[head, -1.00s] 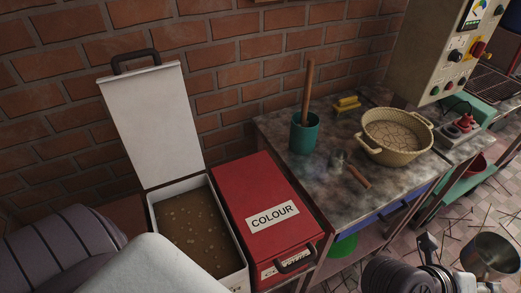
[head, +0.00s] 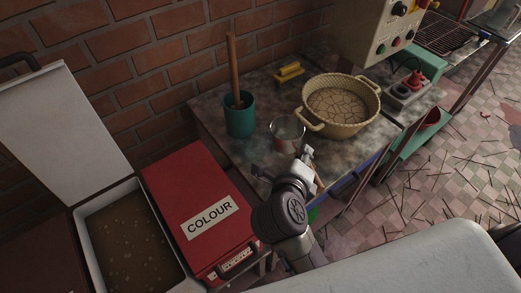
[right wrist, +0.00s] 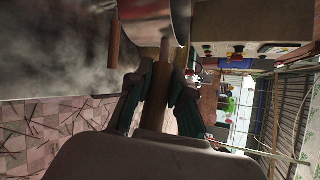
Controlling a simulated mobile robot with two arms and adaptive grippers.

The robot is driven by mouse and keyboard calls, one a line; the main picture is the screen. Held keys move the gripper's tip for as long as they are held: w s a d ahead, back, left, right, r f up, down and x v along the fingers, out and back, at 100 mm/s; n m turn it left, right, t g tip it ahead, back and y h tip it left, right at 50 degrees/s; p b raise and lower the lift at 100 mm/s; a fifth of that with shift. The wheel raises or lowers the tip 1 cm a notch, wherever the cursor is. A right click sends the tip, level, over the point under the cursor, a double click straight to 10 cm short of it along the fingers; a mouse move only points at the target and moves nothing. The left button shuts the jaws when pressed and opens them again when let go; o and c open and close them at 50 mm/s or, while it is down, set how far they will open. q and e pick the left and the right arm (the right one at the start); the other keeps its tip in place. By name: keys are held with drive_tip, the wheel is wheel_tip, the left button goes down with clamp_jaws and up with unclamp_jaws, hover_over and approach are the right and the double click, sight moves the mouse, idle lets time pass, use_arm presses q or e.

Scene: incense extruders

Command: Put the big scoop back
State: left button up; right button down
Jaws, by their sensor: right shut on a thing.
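The big scoop (head: 288,132) is a round metal cup, seen over the left front of the stone-topped table (head: 216,148) in the head view. My right gripper (head: 291,170) is near the table's front edge. In the right wrist view its fingers (right wrist: 157,101) are shut on the scoop's wooden handle (right wrist: 155,118), with the metal cup (right wrist: 166,20) beyond them. I cannot tell if the cup touches the table. A second wooden handle (right wrist: 115,46) lies beside it, over the tabletop. My left gripper is not in view.
A teal pot (head: 240,118) with a wooden stick stands left of the scoop, a woven basket (head: 356,118) right. Yellow blocks (head: 289,72) lie behind. The red COLOUR box (head: 180,185) and open white bin (head: 85,225) stand to the left.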

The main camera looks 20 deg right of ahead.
drive_tip(key=shift+s+f+n+t+y, duration=0.7)
drive_tip(key=shift+s+f+n+y, duration=0.3)
drive_tip(key=shift+s+n+y, duration=0.15)
drive_tip(key=shift+n+t+y, duration=0.3)
drive_tip(key=shift+n+y, duration=0.25)
drive_tip(key=w+a+f, duration=0.1)
drive_tip(key=w+f, duration=0.1)
drive_tip(key=w, duration=0.1)
drive_tip(key=w+a+f, duration=0.2)
drive_tip(key=w, duration=0.1)
drive_tip(key=w+a+f, duration=0.1)
drive_tip(key=w+f, duration=0.2)
drive_tip(key=shift+w+a+f+p, duration=0.1)
drive_tip(key=shift+w+a+p, duration=0.05)
drive_tip(key=shift+w+p, duration=0.15)
drive_tip(key=shift+w+f, duration=0.2)
drive_tip(key=shift+w, duration=0.05)
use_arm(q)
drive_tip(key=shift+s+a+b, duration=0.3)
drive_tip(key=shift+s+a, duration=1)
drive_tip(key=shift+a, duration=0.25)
use_arm(e)
drive_tip(key=shift+a+f, duration=0.1)
drive_tip(key=shift+f, duration=1.9)
drive_tip(key=c, duration=1.1)
unclamp_jaws()
drive_tip(key=shift+f, duration=0.1)
drive_tip(key=shift+o, duration=0.2)
